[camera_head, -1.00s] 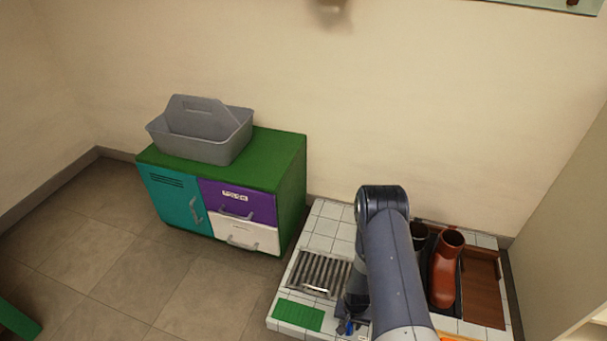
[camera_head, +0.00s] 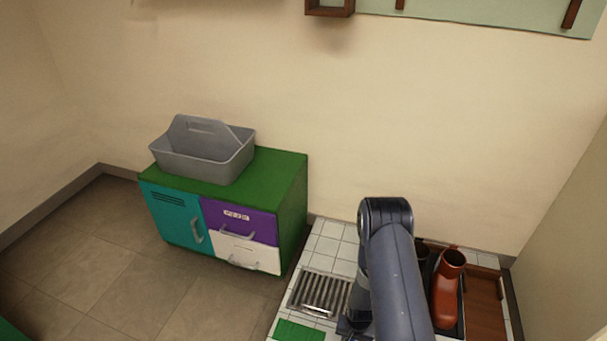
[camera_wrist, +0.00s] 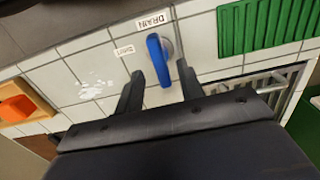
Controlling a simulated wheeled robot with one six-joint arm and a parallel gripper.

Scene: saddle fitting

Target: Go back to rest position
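My gripper (camera_wrist: 160,82) shows in the wrist view with its two dark fingers spread apart. A blue handle (camera_wrist: 159,58) on a metal base lies between and beyond the fingertips, beside a "DRAIN" label (camera_wrist: 152,21). The fingers do not look closed on it; I cannot tell how far above it they are. In the head view my arm (camera_head: 394,270) is bent over the white tiled surface (camera_head: 327,244), and the gripper end is mostly hidden at the lower edge.
A metal grate (camera_head: 321,293) and a green mat (camera_head: 299,330) lie left of my arm. A green cabinet (camera_head: 285,200) with a grey caddy (camera_head: 204,168) on top stands further left. A shelf (camera_head: 330,8) hangs on the wall.

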